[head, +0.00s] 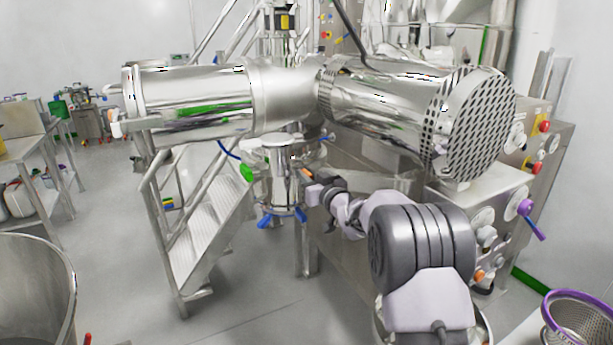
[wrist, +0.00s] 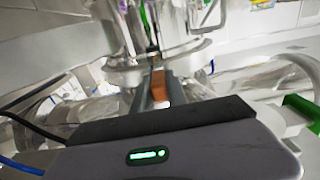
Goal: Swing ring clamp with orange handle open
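The orange handle (head: 306,173) shows as a small orange patch at the right side of a steel vessel (head: 274,188) in the head view. In the wrist view the orange handle (wrist: 160,86) stands just beyond the dark front edge of my gripper, near the middle. The ring clamp itself is hard to make out; a bright flange (wrist: 190,52) lies above and behind the handle. My gripper (head: 313,180) reaches in from the right, its tip close to the handle.
A large horizontal steel duct (head: 195,100) hangs above the vessel. A green handle (head: 247,173) sits at the vessel's left, and blue handles (head: 268,221) are below. Steel steps (head: 205,235) stand left. A machine cabinet (head: 350,240) is close on the right.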

